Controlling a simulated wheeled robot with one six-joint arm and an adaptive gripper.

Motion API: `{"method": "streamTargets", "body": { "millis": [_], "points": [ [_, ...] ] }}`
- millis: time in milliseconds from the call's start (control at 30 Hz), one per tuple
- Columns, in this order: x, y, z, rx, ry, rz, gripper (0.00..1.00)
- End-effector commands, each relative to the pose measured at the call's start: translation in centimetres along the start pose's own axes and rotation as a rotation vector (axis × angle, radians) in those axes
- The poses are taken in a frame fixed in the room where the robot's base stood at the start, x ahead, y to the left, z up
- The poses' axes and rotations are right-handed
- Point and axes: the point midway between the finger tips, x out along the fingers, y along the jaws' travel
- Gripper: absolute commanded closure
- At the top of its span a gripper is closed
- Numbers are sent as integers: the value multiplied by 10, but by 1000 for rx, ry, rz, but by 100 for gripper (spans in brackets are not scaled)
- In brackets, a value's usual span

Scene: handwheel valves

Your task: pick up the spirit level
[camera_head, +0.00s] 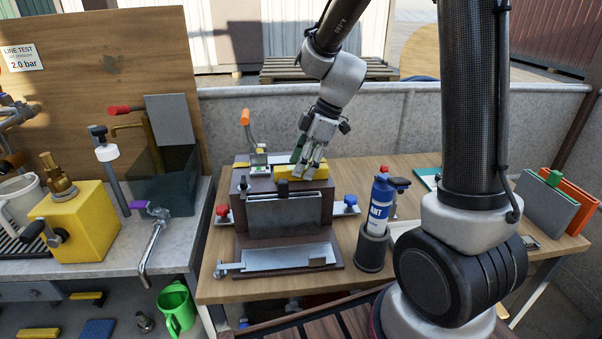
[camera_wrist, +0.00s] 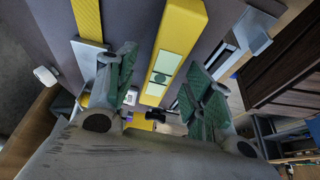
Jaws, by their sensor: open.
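The spirit level is a yellow bar (camera_head: 312,185) lying on top of the brown box-like stand, below my gripper (camera_head: 306,172). In the wrist view the yellow spirit level (camera_wrist: 180,32) has a pale green vial window near its lower end. In that view my gripper (camera_wrist: 158,88) shows two green-padded fingers spread apart, one on each side of the level. The fingers are open and nothing is held between them. Whether a finger touches the level, I cannot tell. In the head view the fingers hide part of it.
The brown stand (camera_head: 285,222) has an orange-handled lever (camera_head: 246,118) on its top left and red and blue knobs at its sides. A blue bottle (camera_head: 381,197) stands in a dark holder to the right. A yellow valve block (camera_head: 82,226) is on the left bench.

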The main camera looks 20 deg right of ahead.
Motion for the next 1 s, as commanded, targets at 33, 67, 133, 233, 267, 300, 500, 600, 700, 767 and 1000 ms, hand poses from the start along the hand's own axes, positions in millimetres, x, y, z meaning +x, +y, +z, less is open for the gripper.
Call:
{"method": "streamTargets", "body": {
  "millis": [33,67,133,233,267,300,500,600,700,767,1000],
  "points": [
    [2,0,0,0,0,0,48],
    [2,0,0,0,0,0,48],
    [2,0,0,0,0,1,48],
    [1,0,0,0,0,0,52],
    [1,0,0,0,0,1,57],
    [1,0,0,0,0,1,65],
    [1,0,0,0,0,1,100],
    [1,0,0,0,0,1,100],
    [1,0,0,0,0,1,100],
    [0,0,0,-1,0,1,100],
    [-33,1,-15,-4,2,7,100]
  ]
}}
